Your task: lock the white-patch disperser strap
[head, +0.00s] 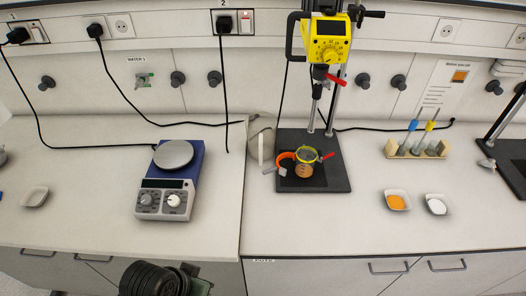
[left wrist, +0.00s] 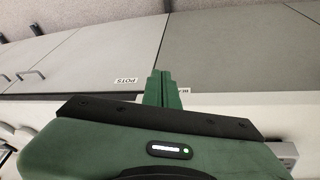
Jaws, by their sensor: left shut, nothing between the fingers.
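The yellow disperser (head: 327,42) is mounted on a metal stand with a black base plate (head: 325,180) on the right-hand bench. I cannot tell whether the strap is fastened. My left gripper shows in the left wrist view (left wrist: 161,78), its green fingers together and empty. In the head view my left arm is at the bottom, well in front of the stand. My right gripper is out of view.
A blue hotplate (head: 166,201) stands on the left bench. Two small dishes, one with orange powder (head: 397,201) and one with white powder (head: 437,205), sit right of the stand, before a tube rack (head: 416,149). Black cables run behind. The front bench areas are clear.

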